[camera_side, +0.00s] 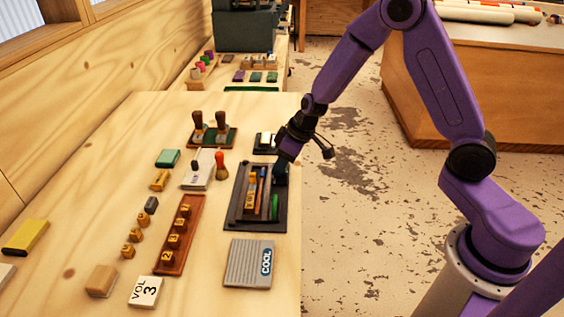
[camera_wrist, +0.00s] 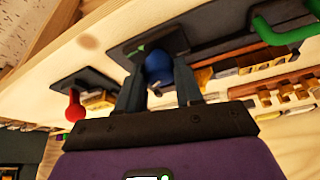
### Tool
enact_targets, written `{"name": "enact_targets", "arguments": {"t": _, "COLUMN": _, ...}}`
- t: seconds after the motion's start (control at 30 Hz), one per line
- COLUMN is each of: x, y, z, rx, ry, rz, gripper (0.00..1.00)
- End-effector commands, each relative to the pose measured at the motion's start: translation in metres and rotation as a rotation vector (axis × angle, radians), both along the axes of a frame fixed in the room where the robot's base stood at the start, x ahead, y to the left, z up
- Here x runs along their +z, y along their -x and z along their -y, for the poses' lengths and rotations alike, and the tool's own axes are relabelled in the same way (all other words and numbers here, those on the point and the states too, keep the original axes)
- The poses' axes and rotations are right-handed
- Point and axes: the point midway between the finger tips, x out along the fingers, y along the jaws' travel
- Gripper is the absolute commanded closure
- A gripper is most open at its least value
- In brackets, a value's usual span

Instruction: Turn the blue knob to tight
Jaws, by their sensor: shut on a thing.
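The blue knob (camera_wrist: 157,68) sits on a dark plate (camera_wrist: 122,52) with a small green mark in the wrist view. My gripper (camera_wrist: 160,82) has one finger on each side of the knob and is shut on it. The fingers hide part of the knob, and I cannot read its turn position. In the side view my gripper (camera_side: 281,172) reaches down at the upper right of a dark tray (camera_side: 234,214), near the table's right edge. The knob cannot be made out there.
The tray holds pen-like sticks and a green piece (camera_side: 274,207); a green handle (camera_wrist: 284,34) shows in the wrist view. A grey ribbed block (camera_side: 245,263) lies nearer the camera. Open floor lies right.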

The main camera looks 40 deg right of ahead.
Motion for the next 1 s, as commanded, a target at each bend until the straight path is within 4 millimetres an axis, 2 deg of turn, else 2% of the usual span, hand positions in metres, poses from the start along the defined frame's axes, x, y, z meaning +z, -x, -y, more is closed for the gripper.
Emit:
{"name": "enact_targets", "arguments": {"t": 0.5, "x": 0.0002, "y": 0.001, "z": -0.0014, "rx": -0.183, "ry": 0.0, "rz": -0.001, "gripper": 0.95}}
{"name": "enact_targets", "arguments": {"t": 1.0, "x": -0.0001, "y": 0.0017, "z": -0.0014, "rx": -0.295, "ry": 0.0, "rz": -0.003, "gripper": 0.95}}
